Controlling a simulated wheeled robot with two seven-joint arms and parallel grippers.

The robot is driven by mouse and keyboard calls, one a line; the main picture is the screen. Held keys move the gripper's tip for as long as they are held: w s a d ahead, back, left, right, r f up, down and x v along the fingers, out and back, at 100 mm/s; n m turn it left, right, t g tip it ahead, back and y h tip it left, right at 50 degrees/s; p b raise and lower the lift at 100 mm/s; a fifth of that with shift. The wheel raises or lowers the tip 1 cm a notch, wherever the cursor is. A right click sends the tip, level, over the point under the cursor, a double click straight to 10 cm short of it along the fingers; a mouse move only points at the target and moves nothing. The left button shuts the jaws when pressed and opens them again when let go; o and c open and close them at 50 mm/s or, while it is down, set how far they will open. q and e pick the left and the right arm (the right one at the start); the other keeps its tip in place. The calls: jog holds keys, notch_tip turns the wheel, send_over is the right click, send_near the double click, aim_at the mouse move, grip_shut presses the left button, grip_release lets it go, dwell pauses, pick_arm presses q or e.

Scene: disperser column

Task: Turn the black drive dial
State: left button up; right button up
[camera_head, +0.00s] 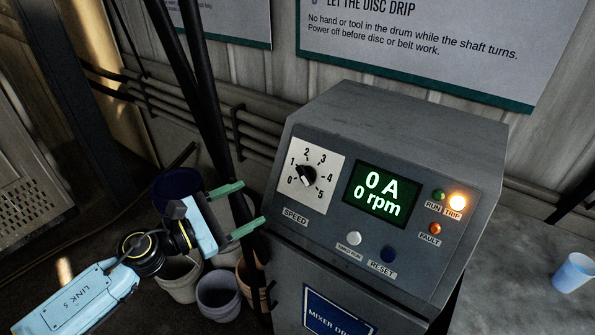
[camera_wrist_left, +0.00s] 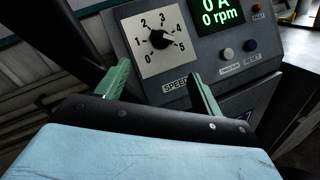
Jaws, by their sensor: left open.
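The black drive dial (camera_head: 306,176) sits on a white plate marked 0 to 5, above the SPEED label on the grey control cabinet (camera_head: 400,135). In the left wrist view the dial (camera_wrist_left: 159,39) shows beyond my fingers, near the gap between them. I cannot tell its exact setting. My left gripper (camera_head: 253,203) is open and empty, with two green fingers. In the head view it is left of and below the dial, apart from it. The fingers also show in the left wrist view (camera_wrist_left: 160,70). My right gripper is not in view.
The green display (camera_head: 381,194) reads 0 A and 0 rpm. The TRIP lamp (camera_head: 457,202) is lit; a white button (camera_head: 354,238) and blue RESET button (camera_head: 388,255) sit below. Buckets (camera_head: 218,297) stand left of the cabinet; a blue cup (camera_head: 573,273) is at right.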

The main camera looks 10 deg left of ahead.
aim_at(300, 177)
pick_arm(q)
jog(key=shift+m, duration=0.4)
jog(key=p+x, duration=0.1)
jog(key=x, duration=0.3)
jog(key=p+x, duration=0.1)
jog(key=x, duration=0.4)
jog(key=p+x, duration=0.1)
jog(key=x, duration=0.3)
jog(key=shift+d+r, duration=0.4)
jog(key=shift+d, duration=0.05)
jog(key=c, duration=1)
